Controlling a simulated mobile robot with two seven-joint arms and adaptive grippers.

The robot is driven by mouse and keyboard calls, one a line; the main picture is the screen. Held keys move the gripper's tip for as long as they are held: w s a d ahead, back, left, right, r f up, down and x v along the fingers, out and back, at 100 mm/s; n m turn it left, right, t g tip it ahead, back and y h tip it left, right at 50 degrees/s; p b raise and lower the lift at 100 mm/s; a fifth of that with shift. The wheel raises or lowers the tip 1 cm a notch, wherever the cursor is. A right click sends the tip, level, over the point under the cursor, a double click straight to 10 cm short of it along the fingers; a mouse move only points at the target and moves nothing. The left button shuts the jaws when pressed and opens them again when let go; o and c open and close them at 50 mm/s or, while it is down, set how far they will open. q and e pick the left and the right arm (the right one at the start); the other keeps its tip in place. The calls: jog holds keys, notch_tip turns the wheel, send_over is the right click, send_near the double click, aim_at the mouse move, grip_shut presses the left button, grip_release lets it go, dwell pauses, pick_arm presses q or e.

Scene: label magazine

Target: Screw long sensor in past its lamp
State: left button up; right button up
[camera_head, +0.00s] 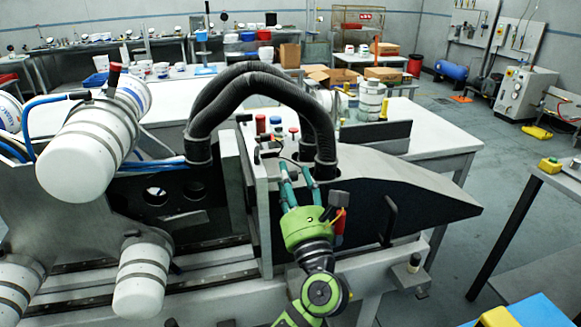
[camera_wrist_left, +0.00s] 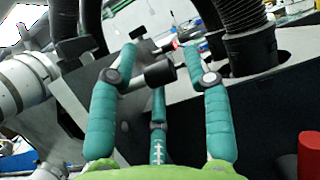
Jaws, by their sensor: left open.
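My left gripper (camera_head: 296,172) reaches up from below to the dark machine panel. Its teal fingers are open, and in the left wrist view the gripper (camera_wrist_left: 163,46) has them spread apart. A short dark cylinder with a grey shaft (camera_wrist_left: 158,74), possibly the long sensor, shows between the fingers, close to the left one; I cannot tell whether they touch. A small red spot (camera_wrist_left: 173,45) lies beyond it, perhaps the lamp. In the head view a small dark part (camera_head: 268,152) sits just beyond the fingertips. The sensor's thread and seat cannot be made out. My right gripper is not in view.
Thick black corrugated hoses (camera_head: 255,78) arch over the panel close to the fingers. White banded rolls (camera_head: 95,150) stand at the left. A red cylinder (camera_wrist_left: 310,155) is at lower right in the wrist view. A white table (camera_head: 425,135) lies behind the machine.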

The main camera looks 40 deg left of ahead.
pick_arm(q)
jog(key=shift+w+a+r, duration=0.25)
jog(key=shift+w+a, duration=0.1)
jog(key=shift+a, duration=0.05)
grip_shut()
jog(key=shift+r+p, duration=0.2)
jog(key=shift+p, duration=0.35)
jog(key=shift+f, duration=0.1)
grip_release()
